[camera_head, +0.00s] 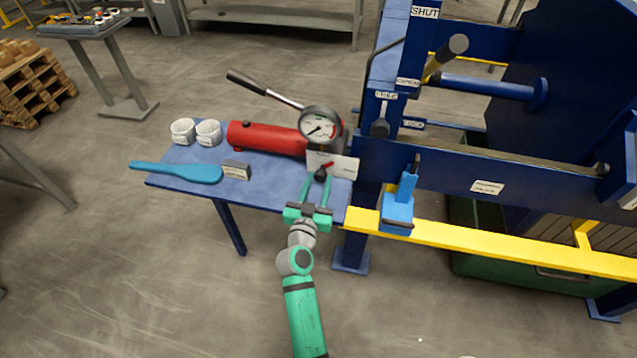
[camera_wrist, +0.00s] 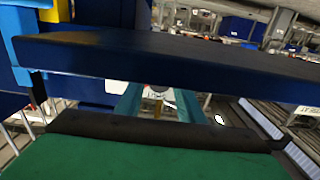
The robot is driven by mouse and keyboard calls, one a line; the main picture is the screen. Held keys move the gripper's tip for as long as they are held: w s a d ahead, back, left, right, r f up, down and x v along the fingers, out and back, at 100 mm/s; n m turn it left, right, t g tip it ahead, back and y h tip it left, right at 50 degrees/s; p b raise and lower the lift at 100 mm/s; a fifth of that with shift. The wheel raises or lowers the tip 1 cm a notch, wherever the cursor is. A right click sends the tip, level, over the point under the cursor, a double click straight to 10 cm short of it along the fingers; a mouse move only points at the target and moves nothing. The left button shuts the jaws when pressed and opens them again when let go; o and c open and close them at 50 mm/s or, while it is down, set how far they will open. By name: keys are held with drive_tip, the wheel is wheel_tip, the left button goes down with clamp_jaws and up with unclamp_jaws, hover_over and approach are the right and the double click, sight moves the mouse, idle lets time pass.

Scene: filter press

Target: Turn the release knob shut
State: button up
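The release knob (camera_head: 321,175) is small and black with a red pointer. It sits in front of a white label plate (camera_head: 340,166) at the right end of the blue bench. My green gripper (camera_head: 318,182) reaches in from the front in the head view, with its two fingers apart on either side of the knob's area. I cannot tell whether they touch it. In the wrist view my fingers (camera_wrist: 158,104) are apart, partly hidden by a dark blue beam-like edge. The knob cannot be made out clearly there.
A red cylinder (camera_head: 262,138) with a lever (camera_head: 264,89) and a round gauge (camera_head: 321,124) stands behind the knob. The blue press frame and yellow rail (camera_head: 490,246) are close on the right.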

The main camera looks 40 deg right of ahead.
drive_tip(key=c, duration=0.6)
drive_tip(key=shift+o, duration=0.2)
drive_tip(key=shift+n, duration=0.4)
drive_tip(key=n, duration=0.3)
drive_tip(key=shift+n, duration=0.3)
drive_tip(key=shift+s+n, duration=0.1)
drive_tip(key=shift+n, duration=2.1)
drive_tip(key=o, duration=1)
drive_tip(key=shift+o, duration=0.2)
